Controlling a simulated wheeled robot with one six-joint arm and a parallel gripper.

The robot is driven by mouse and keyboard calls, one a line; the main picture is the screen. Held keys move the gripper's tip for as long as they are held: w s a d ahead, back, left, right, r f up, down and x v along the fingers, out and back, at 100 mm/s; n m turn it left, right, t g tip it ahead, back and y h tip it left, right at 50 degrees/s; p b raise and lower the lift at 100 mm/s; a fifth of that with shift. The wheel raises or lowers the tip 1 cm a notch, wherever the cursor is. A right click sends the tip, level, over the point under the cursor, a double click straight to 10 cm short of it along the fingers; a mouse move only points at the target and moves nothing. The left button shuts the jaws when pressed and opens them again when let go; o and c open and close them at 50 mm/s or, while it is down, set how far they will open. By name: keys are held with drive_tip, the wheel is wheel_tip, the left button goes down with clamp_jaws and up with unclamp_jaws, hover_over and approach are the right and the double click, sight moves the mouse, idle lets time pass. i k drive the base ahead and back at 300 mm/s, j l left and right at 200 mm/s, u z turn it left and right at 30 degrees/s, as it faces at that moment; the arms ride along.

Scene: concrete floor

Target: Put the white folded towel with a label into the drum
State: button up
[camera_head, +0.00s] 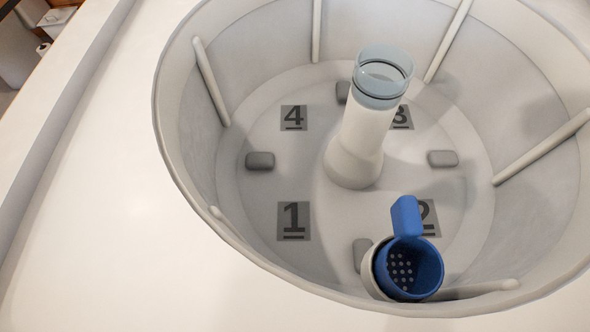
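The drum (250,200) is a wide white-grey tub, open at the top, seen from above and filling the right part of the view. Its floor bears the printed labels 1 (293,221), 2, 3 and 4 (293,118). A white central post (357,145) with a clear bluish cup-like top (384,75) rises from the middle. No towel shows in this view. No part of my gripper can be made out.
A blue cup-like piece (421,262) with a perforated inside and an upright tab sits in a white ring at the drum's near wall. Ribs line the wall, and grey blocks (260,160) dot the floor. A smooth white surface (110,210) lies clear to the left.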

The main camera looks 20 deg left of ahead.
sight(301, 210)
drive_tip(key=i+j, duration=0.2)
drive_tip(key=i, duration=0.25)
drive_tip(key=i+j, duration=0.25)
drive_tip(key=i, duration=0.2)
